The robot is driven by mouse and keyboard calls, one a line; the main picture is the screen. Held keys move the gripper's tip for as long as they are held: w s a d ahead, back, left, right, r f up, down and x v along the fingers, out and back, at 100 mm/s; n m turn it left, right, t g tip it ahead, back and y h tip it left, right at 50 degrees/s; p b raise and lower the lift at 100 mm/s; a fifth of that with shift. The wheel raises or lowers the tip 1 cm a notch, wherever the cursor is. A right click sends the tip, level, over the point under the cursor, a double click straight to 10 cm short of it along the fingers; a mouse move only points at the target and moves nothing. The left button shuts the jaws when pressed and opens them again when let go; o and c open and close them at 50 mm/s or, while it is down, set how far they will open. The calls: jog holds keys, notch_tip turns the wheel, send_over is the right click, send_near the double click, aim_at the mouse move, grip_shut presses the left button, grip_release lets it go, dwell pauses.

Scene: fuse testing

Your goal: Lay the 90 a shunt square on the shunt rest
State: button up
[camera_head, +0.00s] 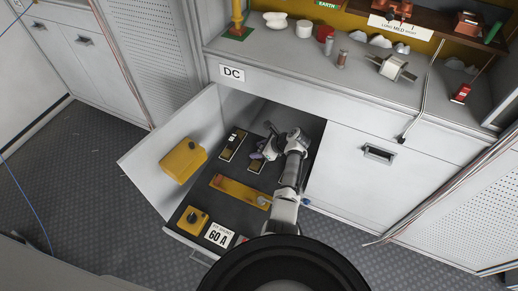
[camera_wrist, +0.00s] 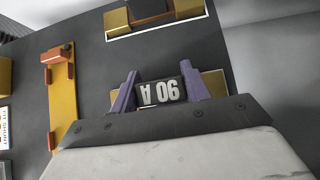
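The 90 A shunt (camera_wrist: 162,91) has a black block with white "90 A" lettering, upside down in the wrist view, and brass showing beside it. My gripper (camera_wrist: 160,84) has its purple fingers close against both sides of the block. I cannot tell whether the shunt is clear of the surface below. In the head view my gripper (camera_head: 258,154) is low over the dark drawer floor and mostly hides the shunt. The shunt rest appears to be the yellow bar (camera_head: 238,190) with orange end pieces; it also stands at left in the wrist view (camera_wrist: 64,100).
Another shunt (camera_head: 233,145) with brass ends lies in a white-outlined place beyond the gripper. A yellow box (camera_head: 183,160) is on the left panel (camera_head: 150,150).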

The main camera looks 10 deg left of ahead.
jog(key=o, duration=0.4)
jog(key=shift+r, duration=0.35)
jog(key=v, duration=1.2)
jog(key=shift+r+p, duration=0.3)
jog(key=shift+p, duration=0.15)
